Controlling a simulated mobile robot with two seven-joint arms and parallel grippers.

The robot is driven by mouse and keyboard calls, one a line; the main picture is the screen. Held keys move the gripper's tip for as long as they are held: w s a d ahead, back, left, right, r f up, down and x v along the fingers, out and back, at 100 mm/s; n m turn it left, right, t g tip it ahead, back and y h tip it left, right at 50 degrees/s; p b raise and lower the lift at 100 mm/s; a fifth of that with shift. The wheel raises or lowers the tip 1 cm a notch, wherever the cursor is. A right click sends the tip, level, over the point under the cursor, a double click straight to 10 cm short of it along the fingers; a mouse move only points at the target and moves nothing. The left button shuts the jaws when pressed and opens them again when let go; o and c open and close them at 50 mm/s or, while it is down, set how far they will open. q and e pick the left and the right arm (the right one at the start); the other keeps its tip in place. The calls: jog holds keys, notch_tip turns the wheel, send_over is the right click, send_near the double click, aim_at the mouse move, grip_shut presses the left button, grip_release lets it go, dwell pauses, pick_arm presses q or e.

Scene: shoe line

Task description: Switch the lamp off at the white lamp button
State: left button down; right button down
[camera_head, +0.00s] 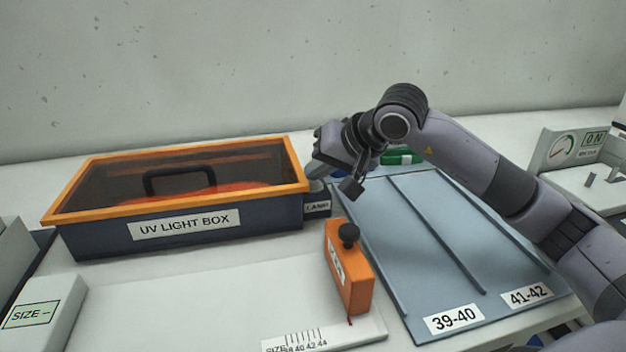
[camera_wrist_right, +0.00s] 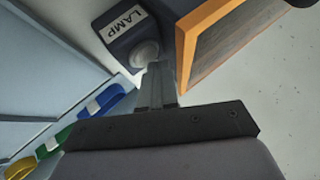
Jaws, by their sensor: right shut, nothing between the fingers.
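The lamp switch box (camera_head: 317,208), dark blue with a white LAMP label, stands just right of the UV light box. In the head view my right gripper hides most of it. In the right wrist view the box (camera_wrist_right: 122,38) and its round white lamp button (camera_wrist_right: 144,52) show at the top. My right gripper (camera_head: 318,170) is shut and empty. Its fingertips (camera_wrist_right: 158,68) are right at the button in the right wrist view; I cannot tell whether they touch it. My left gripper is not in view.
The UV light box (camera_head: 100,238) has an orange-rimmed lid (camera_wrist_right: 188,60) and a black handle, close beside the gripper. A grey rack (camera_head: 420,230) labelled 39-40 and 41-42 lies to the right. An orange block (camera_head: 350,275) with a black knob stands in front.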

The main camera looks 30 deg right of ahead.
aim_at(318, 184)
jog(key=shift+r, duration=0.2)
jog(key=shift+r, duration=0.2)
notch_tip(318, 184, up, 6)
jog(key=p, duration=0.4)
jog(key=shift+f, duration=0.15)
dwell(0.3)
